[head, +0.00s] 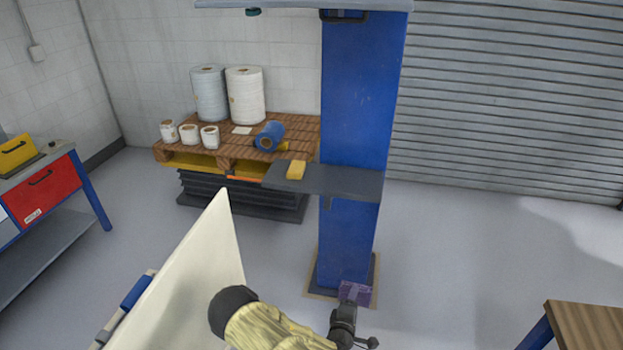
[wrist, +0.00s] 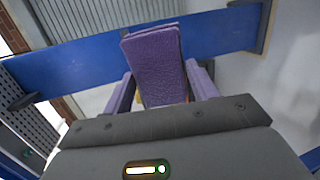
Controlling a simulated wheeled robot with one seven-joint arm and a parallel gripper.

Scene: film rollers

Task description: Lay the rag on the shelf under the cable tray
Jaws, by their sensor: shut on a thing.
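The rag is a purple folded cloth (wrist: 155,60). It stands out between the two fingers of my gripper (wrist: 163,90) in the wrist view, and the gripper is shut on it. In the head view my gripper (head: 350,292) and the rag (head: 363,296) are low, in front of the foot of the blue column. A dark grey shelf (head: 345,182) juts from the column, well above my gripper. A yellow block (head: 296,170) lies on its left end. A pale grey ledge (head: 300,4) crosses the column at the top edge; I cannot tell whether it is the cable tray.
A wooden pallet stack (head: 190,150) with several rolls stands behind, left of the column. A cream panel (head: 200,275) stands front left. A red-drawer bench (head: 45,190) is at far left, a wooden table (head: 590,325) at lower right. The floor right of the column is clear.

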